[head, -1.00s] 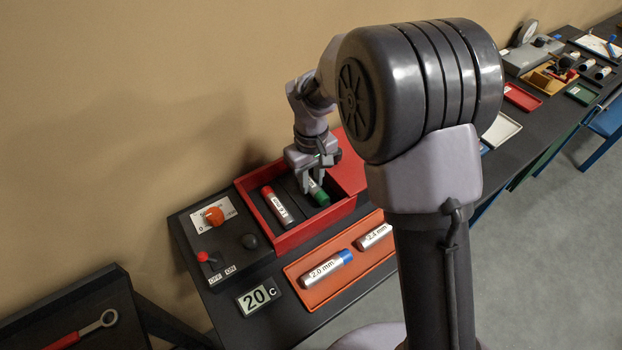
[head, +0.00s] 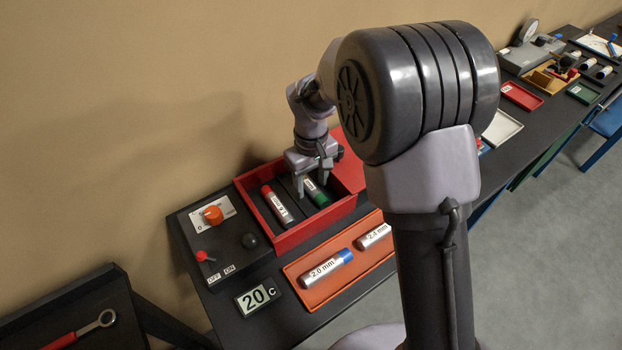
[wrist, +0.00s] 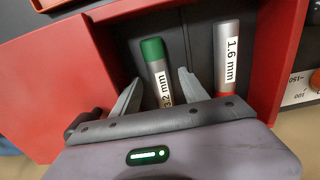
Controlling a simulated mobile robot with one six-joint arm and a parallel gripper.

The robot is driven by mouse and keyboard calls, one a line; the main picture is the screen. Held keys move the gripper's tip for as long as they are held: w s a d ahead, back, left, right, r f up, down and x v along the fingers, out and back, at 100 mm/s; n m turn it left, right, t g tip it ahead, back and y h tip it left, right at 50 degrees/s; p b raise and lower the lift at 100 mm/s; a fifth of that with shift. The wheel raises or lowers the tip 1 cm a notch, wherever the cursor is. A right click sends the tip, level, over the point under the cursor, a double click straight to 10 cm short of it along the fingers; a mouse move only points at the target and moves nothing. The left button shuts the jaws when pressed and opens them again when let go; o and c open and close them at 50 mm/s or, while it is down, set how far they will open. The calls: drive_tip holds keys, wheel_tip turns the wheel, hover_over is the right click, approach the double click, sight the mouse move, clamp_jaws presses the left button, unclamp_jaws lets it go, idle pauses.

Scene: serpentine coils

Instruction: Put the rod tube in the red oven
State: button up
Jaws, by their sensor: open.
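The red oven (head: 290,238) is an open red box by the wall, its inside visible. A green-capped tube (head: 317,196) lies in it on the right, beside a red-capped tube (head: 277,207). My gripper (head: 312,187) is open, its fingers on either side of the green-capped tube. In the wrist view my gripper (wrist: 157,82) shows its fingers spread, with gaps to the green-capped tube (wrist: 155,62) between them. That tube's label is partly hidden by my gripper. The red-capped tube (wrist: 227,55) there reads 1.6 mm.
An orange tray (head: 318,297) in front holds a blue-capped 2.0 mm tube (head: 328,268) and a 2.4 mm tube (head: 374,236), partly hidden by my arm. A control box (head: 215,240) with an orange knob stands left of the oven. A display (head: 257,297) reads 20 C.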

sight(311, 184)
wheel_tip(311, 184, up, 17)
drive_tip(key=p, duration=0.6)
drive_tip(key=s+d+r+m+t+y+b, duration=0.25)
drive_tip(key=s+d+m+b, duration=0.25)
drive_tip(key=s+d+b, duration=0.45)
drive_tip(key=s+f+m+t+b, duration=0.1)
drive_tip(key=s+f+m, duration=0.1)
drive_tip(key=s, duration=0.4)
drive_tip(key=s+f+m+t+b, duration=0.1)
drive_tip(key=s+f+m+t, duration=0.1)
drive_tip(key=s, duration=0.5)
drive_tip(key=shift+s+d+f+m, duration=0.3)
drive_tip(key=shift+f+m, duration=0.2)
drive_tip(key=shift+m, duration=0.6)
